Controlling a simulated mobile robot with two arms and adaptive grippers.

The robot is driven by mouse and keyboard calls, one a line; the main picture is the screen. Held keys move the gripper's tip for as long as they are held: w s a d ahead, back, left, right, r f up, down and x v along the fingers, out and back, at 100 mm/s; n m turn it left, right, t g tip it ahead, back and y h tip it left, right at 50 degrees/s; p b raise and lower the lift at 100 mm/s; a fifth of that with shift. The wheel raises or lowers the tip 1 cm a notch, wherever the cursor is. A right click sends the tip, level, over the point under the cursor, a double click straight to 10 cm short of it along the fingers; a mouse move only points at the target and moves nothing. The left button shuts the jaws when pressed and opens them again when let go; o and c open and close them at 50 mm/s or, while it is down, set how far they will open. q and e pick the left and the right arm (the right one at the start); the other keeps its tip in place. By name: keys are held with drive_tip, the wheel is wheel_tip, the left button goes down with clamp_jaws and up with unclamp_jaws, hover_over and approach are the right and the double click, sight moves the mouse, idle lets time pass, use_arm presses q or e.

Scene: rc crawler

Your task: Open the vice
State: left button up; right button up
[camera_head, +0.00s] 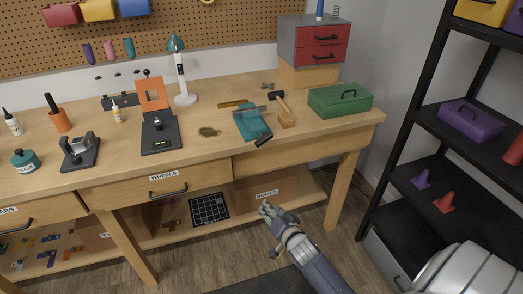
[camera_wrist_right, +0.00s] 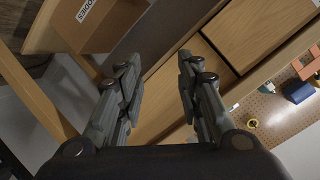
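A small grey vice (camera_head: 80,150) with a dark base appears to stand on the left part of the workbench (camera_head: 215,155), near its front edge. Whether its jaws are apart is too small to tell. My right gripper (camera_head: 270,210) is in front of the bench, lower than the bench top and well to the right of the vice. In the right wrist view my right gripper (camera_wrist_right: 160,85) has its two fingers spread with nothing between them. The vice is not seen in that view. My left gripper is not in view.
A black scale (camera_head: 161,136), an orange stand (camera_head: 153,93) and a teal bottle (camera_head: 25,160) are around the vice. A hammer (camera_head: 284,112) and green toolbox (camera_head: 340,100) lie further right. A black shelf rack (camera_head: 400,140) stands at right. The drawer (camera_head: 165,191) is shut.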

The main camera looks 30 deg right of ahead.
sight(264, 142)
drive_tip(key=w+d+r+m+t+h+b, duration=0.1)
drive_tip(key=w+d+r+m+t, duration=0.1)
drive_tip(key=r, duration=0.7)
drive_tip(key=w+d+r+m+t+h, duration=0.1)
drive_tip(key=w+d+r+m+t, duration=0.1)
drive_tip(key=r, duration=0.7)
drive_tip(key=x, duration=0.8)
drive_tip(key=shift+w+f, duration=0.25)
drive_tip(key=shift+f, duration=0.05)
drive_tip(key=shift+x, duration=0.8)
drive_tip(key=shift+f, duration=0.1)
clamp_jaws()
